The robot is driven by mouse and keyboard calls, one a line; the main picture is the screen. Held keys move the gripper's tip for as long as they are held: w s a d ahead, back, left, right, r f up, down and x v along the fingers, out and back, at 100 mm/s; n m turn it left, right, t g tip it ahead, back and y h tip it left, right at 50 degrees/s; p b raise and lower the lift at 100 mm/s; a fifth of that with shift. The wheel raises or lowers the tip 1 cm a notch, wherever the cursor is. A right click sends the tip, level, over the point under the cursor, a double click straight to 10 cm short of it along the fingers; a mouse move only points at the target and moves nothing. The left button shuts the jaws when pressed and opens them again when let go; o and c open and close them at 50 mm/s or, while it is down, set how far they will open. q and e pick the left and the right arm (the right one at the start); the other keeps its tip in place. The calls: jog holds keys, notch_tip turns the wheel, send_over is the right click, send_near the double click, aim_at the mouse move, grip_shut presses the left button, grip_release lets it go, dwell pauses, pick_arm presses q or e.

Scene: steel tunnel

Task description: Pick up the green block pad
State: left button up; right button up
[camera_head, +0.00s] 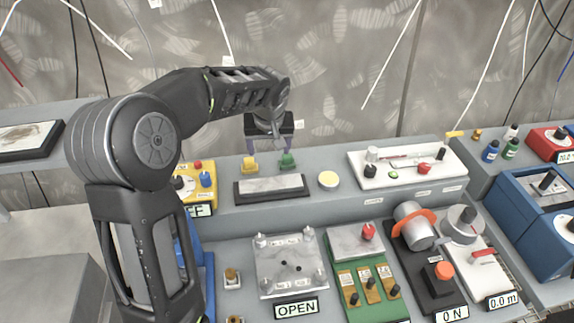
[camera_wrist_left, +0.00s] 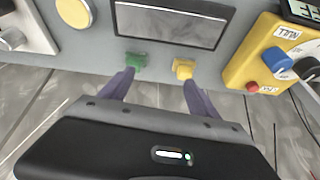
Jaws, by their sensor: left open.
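The green block pad (camera_head: 288,161) is a small green piece on the raised grey shelf, beside a similar yellow block (camera_head: 250,164). In the left wrist view the green block (camera_wrist_left: 135,61) is left of the yellow block (camera_wrist_left: 183,68). My left gripper (camera_head: 269,147) is open, its two purple fingers pointing down at the shelf. In the left wrist view the fingers (camera_wrist_left: 158,80) straddle the gap between the blocks, one near the green block and one near the yellow. Nothing is held between them. Whether the fingertips touch the blocks cannot be told.
A dark-framed plate (camera_head: 271,188) lies in front of the blocks, with a round yellow disc (camera_head: 329,180) to its right. A yellow control box (camera_head: 196,184) stands left. A white tray (camera_head: 408,168) with small parts is further right. Behind is the wall with hanging cables.

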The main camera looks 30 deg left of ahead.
aim_at(289, 155)
pick_arm(q)
jog(key=w+d+f, duration=0.1)
jog(key=w+d+f+b, duration=0.1)
jog(key=w+d, duration=0.1)
jog(key=shift+w+f, duration=0.2)
jog(key=shift+f, duration=0.1)
jog(key=shift+w+d, duration=0.25)
jog(key=shift+w, duration=0.25)
jog(key=shift+w+d, duration=0.25)
jog(key=shift+w, duration=0.2)
jog(key=shift+w+a+f+n+b, duration=0.3)
jog(key=shift+a+f+n, duration=0.2)
jog(key=shift+a, duration=0.1)
jog(key=shift+f, duration=0.15)
pick_arm(e)
jog(key=shift+w+a+f, duration=0.1)
jog(key=shift+w+f, duration=0.05)
jog(key=shift+f, duration=0.45)
jog(key=shift+w+f, duration=0.1)
jog(key=shift+f, duration=0.45)
